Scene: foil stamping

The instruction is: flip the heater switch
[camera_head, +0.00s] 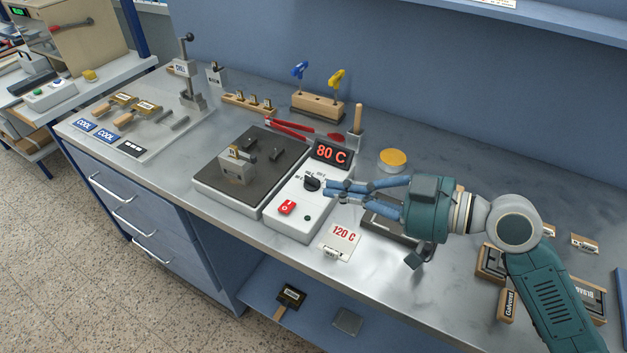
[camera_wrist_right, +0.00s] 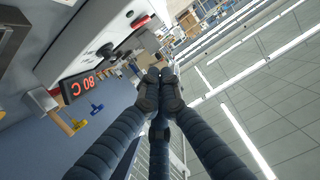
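The heater's white control box (camera_head: 298,222) stands at the front of the bench, with a red rocker switch (camera_head: 286,207), a black knob (camera_head: 312,184) and a display (camera_head: 332,153) reading 80 C. The switch also shows in the right wrist view (camera_wrist_right: 141,22), near its top. My right gripper (camera_head: 331,188) reaches in from the right, its tips just right of the knob and up and right of the switch. In the wrist view its blue fingers come together at the tips (camera_wrist_right: 161,78), with nothing seen between them. Contact with the knob is unclear. My left gripper is out of view.
A dark heating plate (camera_head: 223,189) with a metal block (camera_head: 237,168) adjoins the box on the left. A 120 C card (camera_head: 341,238) stands in front of my right gripper. A yellow-lidded jar (camera_head: 392,159) stands behind it. The bench's front edge is close to the box.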

